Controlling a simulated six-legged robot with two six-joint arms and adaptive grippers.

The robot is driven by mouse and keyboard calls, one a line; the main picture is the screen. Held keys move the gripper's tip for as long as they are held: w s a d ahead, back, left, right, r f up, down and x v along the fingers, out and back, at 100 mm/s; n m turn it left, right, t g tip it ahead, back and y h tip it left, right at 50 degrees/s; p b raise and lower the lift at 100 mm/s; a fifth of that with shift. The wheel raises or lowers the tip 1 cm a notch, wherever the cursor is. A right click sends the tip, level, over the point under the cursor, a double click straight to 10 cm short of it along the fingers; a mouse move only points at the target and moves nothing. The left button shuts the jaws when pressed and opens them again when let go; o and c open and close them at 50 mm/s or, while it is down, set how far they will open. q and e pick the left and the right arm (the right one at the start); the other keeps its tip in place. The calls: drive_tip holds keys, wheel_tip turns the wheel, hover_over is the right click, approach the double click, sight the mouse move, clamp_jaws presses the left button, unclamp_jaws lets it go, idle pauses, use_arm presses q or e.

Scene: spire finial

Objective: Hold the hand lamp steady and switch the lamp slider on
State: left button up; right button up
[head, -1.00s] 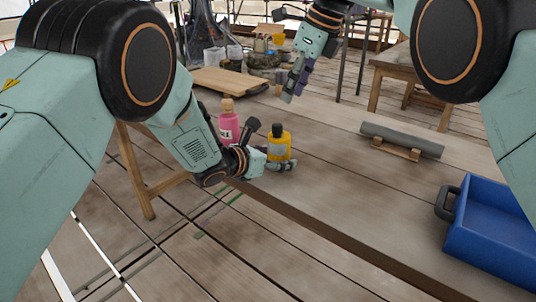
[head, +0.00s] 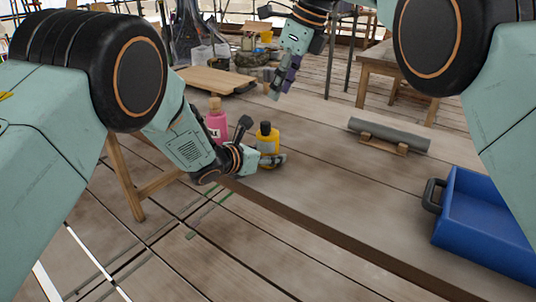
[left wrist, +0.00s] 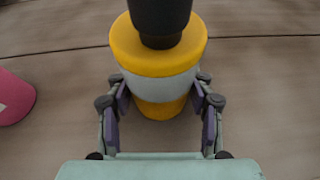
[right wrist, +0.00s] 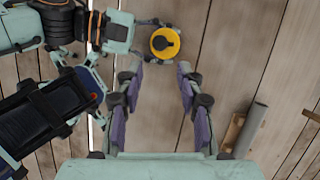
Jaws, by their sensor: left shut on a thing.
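The hand lamp, a yellow body with a grey band and black top (head: 268,147), stands upright near the front edge of the workbench. My left gripper (head: 274,161) is shut on it, low down; in the left wrist view its fingers (left wrist: 160,108) flank the lamp's grey and yellow body (left wrist: 157,62). My right gripper (head: 278,88) hangs above and beyond the lamp, apart from it. In the right wrist view it is open and empty (right wrist: 160,80), with the lamp's round yellow top (right wrist: 165,42) past its fingertips. I cannot make out the slider.
A pink bottle (head: 217,125) with a tan cap stands just left of the lamp. A grey cylinder (head: 390,133) rests on a wooden cradle to the right. A blue tray (head: 447,232) lies front right, and a wooden board (head: 215,79) lies behind. The middle of the workbench is clear.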

use_arm(q)
drive_tip(key=c, duration=0.5)
use_arm(e)
drive_tip(key=shift+s+f, duration=0.1)
drive_tip(key=shift+f, duration=0.1)
drive_tip(key=shift+c, duration=1.1)
drive_tip(key=s+f+m+g+y, duration=0.1)
drive_tip(key=s+f+y, duration=0.1)
drive_tip(key=s+f+g+y, duration=0.1)
drive_tip(key=s+f+y, duration=0.1)
drive_tip(key=f, duration=0.1)
drive_tip(key=shift+s+a+f+m+g, duration=0.15)
drive_tip(key=shift+m+g, duration=0.25)
clamp_jaws()
drive_tip(key=s+d+f+m+t+y, duration=0.2)
drive_tip(key=s+m+t+y, duration=0.1)
drive_tip(key=m, duration=0.5)
drive_tip(key=s+d+f+m+t+y, duration=0.3)
drive_tip(key=m+t+y, duration=0.1)
drive_tip(key=m+t, duration=0.3)
drive_tip(key=shift+s+d+f+m+y, duration=0.3)
drive_tip(key=shift+m+y, duration=0.1)
drive_tip(key=shift+m, duration=0.5)
drive_tip(key=shift+w, duration=0.1)
